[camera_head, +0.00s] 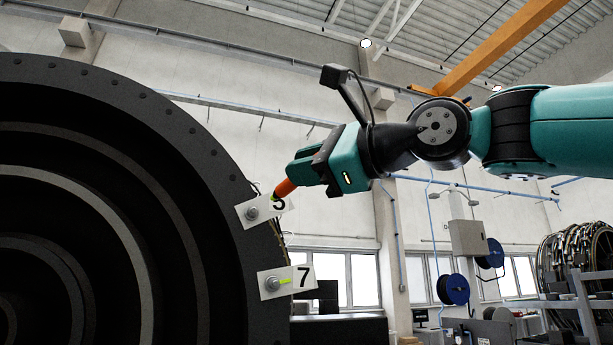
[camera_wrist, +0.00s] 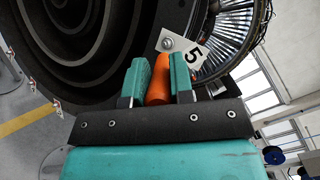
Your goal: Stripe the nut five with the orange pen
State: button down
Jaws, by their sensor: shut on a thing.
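Nut five (camera_head: 251,213) is a grey hex nut on a white plate (camera_head: 241,222) marked 5, at the rim of the dark round engine casing. In the wrist view the nut (camera_wrist: 167,43) and the plate (camera_wrist: 188,46) lie just beyond the fingers. My gripper (camera_head: 301,170) is shut on the orange pen (camera_head: 285,188), which points down-left at the plate. In the wrist view the pen (camera_wrist: 158,92) sits between the teal fingers. A small yellow-green spot shows at the pen's end, by the digit; I cannot tell whether it touches the plate.
The dark engine casing (camera_head: 215,150) fills the left. The air right of the plates, under my arm, is open. Blue reels (camera_head: 453,290) stand far behind.

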aim_at(287, 184)
jog(key=shift+r, duration=0.1)
jog(key=shift+w+r, duration=0.1)
dwell(0.3)
jog(key=shift+w+p, duration=0.2)
jog(key=shift+p, duration=0.15)
jog(key=shift+w+a+p, duration=0.25)
jog(key=shift+w+p, duration=0.25)
jog(key=shift+w, duration=0.4)
jog(key=shift+w+a+p, duration=0.3)
jog(key=shift+w+p, duration=0.15)
jog(key=shift+w, duration=0.45)
jog(key=shift+w+a+p, duration=0.25)
jog(key=shift+w+p, duration=0.25)
jog(key=shift+w, duration=0.4)
jog(key=shift+w+a, duration=0.1)
jog(key=shift+w, duration=0.2)
jog(key=shift+s+a+f, duration=0.15)
jog(key=shift+a+f, duration=0.25)
jog(key=shift+a, duration=0.15)
jog(key=shift+s+b, duration=0.1)
jog(key=shift+b, duration=0.2)
jog(key=shift+s+d+r+b, duration=0.2)
jog(key=shift+s+d, duration=0.3)
jog(key=shift+s, duration=0.35)
jog(key=shift+s+d+r+b, duration=0.1)
jog(key=shift+s+d+b, duration=0.15)
jog(key=shift+s+d, duration=0.45)
jog(key=shift+s+d+r+b, duration=0.1)
jog(key=shift+s+d+b, duration=0.2)
jog(key=shift+s, duration=0.7)
